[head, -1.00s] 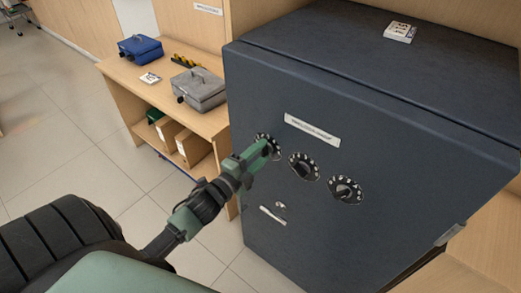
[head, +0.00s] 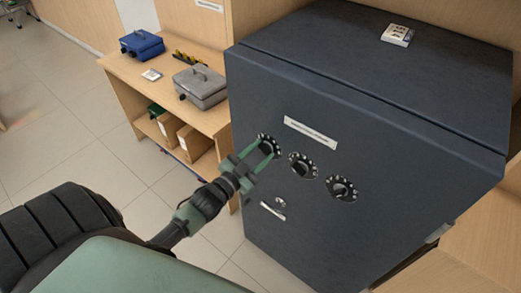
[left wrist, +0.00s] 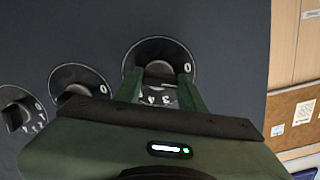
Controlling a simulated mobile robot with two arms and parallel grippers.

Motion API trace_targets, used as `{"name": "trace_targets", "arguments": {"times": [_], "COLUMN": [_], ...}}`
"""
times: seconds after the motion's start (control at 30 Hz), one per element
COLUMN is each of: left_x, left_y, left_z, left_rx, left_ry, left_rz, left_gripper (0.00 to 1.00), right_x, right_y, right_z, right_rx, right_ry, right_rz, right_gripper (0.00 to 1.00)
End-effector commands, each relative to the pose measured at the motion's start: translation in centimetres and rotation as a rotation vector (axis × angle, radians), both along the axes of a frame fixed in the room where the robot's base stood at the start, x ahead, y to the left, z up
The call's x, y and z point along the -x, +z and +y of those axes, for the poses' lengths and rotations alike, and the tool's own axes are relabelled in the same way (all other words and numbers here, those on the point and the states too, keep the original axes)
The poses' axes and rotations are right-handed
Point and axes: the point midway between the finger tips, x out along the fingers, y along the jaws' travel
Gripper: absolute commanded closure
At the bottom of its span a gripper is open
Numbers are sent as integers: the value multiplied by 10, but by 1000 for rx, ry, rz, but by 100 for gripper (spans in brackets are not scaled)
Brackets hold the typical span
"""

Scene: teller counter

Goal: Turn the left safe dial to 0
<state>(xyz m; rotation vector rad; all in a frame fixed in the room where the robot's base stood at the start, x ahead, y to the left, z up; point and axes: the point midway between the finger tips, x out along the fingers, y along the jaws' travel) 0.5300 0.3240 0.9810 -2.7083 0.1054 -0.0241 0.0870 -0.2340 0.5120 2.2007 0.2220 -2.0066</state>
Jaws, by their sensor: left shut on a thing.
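The dark blue-grey safe (head: 340,110) has a row of three black dials on its front. The left dial (head: 268,140) is partly covered by my left gripper (head: 262,156). In the left wrist view this left dial (left wrist: 143,52) is at the top middle, with white marks and a 0 at its right side. My left gripper (left wrist: 158,82) has its two green fingers on either side of the dial's knob (left wrist: 159,68) and is shut on it. The middle dial (head: 304,165) and right dial (head: 342,188) are free. My right gripper is not in view.
A handle (head: 272,211) is below the dials and a white label (head: 311,132) above them. A small white item (head: 398,35) lies on top of the safe. A wooden shelf (head: 160,95) at left holds a blue box (head: 142,45) and a grey box (head: 200,87).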

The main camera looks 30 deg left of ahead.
Motion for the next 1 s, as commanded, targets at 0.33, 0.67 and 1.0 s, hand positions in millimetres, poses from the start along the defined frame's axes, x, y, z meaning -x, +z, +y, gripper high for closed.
{"name": "trace_targets", "arguments": {"times": [0.33,0.67,1.0], "left_x": [0,0,0], "left_y": [-1,-2,-3], "left_z": [0,0,0], "left_rx": [275,414,447], "left_ry": [0,0,0], "left_rz": [24,36,39], "left_gripper": [100,100,100], "right_x": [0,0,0], "right_y": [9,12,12], "right_z": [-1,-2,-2], "right_rx": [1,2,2], "right_ry": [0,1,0], "right_rz": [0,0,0], "right_gripper": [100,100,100]}}
